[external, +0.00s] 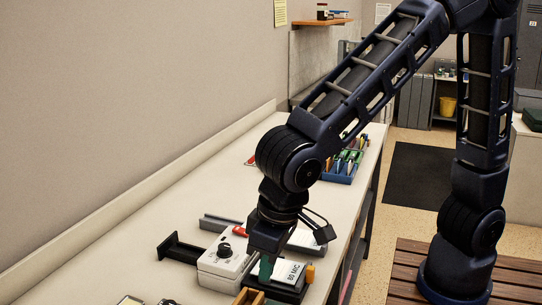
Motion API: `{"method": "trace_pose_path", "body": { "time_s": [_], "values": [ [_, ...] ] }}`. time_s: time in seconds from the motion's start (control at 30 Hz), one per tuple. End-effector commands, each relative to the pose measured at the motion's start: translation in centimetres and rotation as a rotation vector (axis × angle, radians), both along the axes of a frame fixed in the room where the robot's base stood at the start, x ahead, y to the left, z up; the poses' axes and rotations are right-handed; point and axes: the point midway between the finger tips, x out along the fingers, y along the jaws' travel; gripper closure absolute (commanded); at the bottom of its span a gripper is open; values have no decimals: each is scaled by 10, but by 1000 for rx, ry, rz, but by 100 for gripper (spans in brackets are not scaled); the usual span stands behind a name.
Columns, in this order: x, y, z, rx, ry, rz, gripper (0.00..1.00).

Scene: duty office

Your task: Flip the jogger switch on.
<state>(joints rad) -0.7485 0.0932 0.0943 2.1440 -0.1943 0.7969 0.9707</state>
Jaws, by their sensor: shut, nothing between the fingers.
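A white box-shaped machine with a black knob (224,250) stands on the bench at the lower middle; it looks like the jogger. I cannot make out its switch or the switch's position. My gripper (265,269) points down just right of the white machine, beside a black tray holding a white pack marked "80 MIC" (284,272). A teal-green part shows at its lower end. My gripper is shut and empty. I cannot tell whether it touches the machine. My gripper and wrist hide part of the machine's right side and the pack.
A black bracket-like piece (178,248) lies left of the machine. A wooden tray (247,297) stands in front. A blue organiser (341,172) stands farther back. The bench's left side (105,262) is clear.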

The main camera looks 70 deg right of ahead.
Motion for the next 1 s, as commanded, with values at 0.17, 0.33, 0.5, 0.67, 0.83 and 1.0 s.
{"method": "trace_pose_path", "body": {
  "time_s": [0.17,0.33,0.5,0.67,0.83,1.0],
  "values": [
    [5,0,-31,-3,3,-1,100],
    [10,0,-61,-3,3,1,100],
    [15,0,-89,-2,3,0,100],
    [19,-1,-109,-2,2,1,100],
    [21,0,-120,-1,0,1,100],
    [21,0,-123,-1,0,1,100]
  ]
}}
